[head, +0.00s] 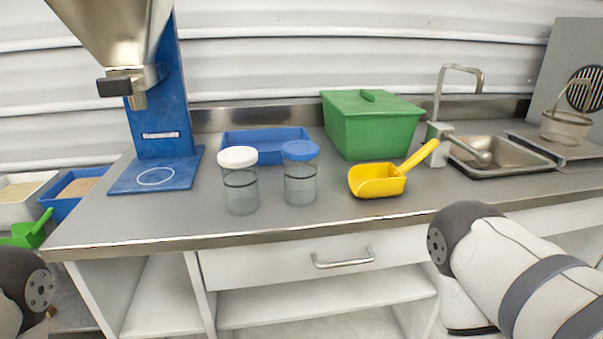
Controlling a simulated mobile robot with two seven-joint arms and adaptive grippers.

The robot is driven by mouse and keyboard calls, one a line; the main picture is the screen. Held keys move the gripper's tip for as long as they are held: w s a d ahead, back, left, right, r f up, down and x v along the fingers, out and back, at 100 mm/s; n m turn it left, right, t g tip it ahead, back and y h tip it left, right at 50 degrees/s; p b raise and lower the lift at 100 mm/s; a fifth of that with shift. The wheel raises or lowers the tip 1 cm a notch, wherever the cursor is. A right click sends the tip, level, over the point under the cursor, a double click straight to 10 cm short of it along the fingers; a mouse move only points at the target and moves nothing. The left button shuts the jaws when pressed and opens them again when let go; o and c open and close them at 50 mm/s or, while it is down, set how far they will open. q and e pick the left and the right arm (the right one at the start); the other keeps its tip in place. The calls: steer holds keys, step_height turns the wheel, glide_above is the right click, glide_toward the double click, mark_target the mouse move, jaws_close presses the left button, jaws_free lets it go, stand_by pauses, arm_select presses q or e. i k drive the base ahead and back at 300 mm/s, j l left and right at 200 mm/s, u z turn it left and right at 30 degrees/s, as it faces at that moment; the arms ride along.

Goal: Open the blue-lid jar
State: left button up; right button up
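The blue-lid jar (300,182) stands upright on the grey counter, a clear jar with its blue lid (300,150) on top. A similar clear jar with a white lid (239,182) stands just to its left, a small gap apart. Parts of my arms show at the lower left and lower right edges, both below and in front of the counter, away from the jars. Neither gripper's fingers can be seen.
A blue tray (263,135) lies behind the jars. A yellow scoop (377,182) and green lidded bin (370,130) are to the right, then a sink (490,160) with a faucet. A blue-stand hopper (160,110) is at left. The counter in front of the jars is clear.

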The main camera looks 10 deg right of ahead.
mark_target(300, 177)
steer(key=i+j+z, duration=0.15)
steer(key=i+z, duration=0.15)
steer(key=i, duration=0.15)
steer(key=i+j+z, duration=0.3)
steer(key=i, duration=0.15)
steer(key=k+z, duration=0.1)
steer(key=i+u, duration=0.1)
steer(key=l, duration=0.05)
